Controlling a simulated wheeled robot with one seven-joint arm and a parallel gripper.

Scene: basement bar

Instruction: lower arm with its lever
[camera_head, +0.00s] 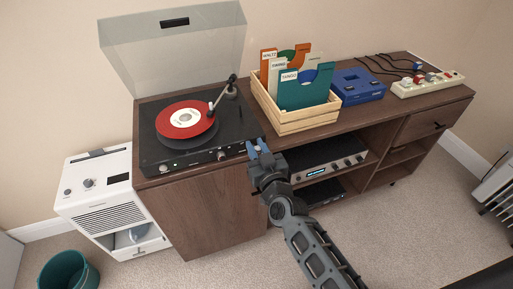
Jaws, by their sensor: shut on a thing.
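A turntable (235,130) with a dark plinth and a raised clear lid stands on the left of the wooden cabinet. A red record (168,122) with a white label lies on its platter. The tonearm (221,95) reaches from its pivot at the back right to the record's right edge; I cannot tell whether its tip touches. My gripper (257,147), with blue fingertips, is at the turntable's front right corner. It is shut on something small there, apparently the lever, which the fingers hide.
A wooden crate (295,122) of record sleeves stands close to the right of the turntable. A blue device (358,86) and a white power strip (428,84) with cables lie further right. A receiver (328,160) sits on the shelf below. A white appliance (108,205) stands left of the cabinet.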

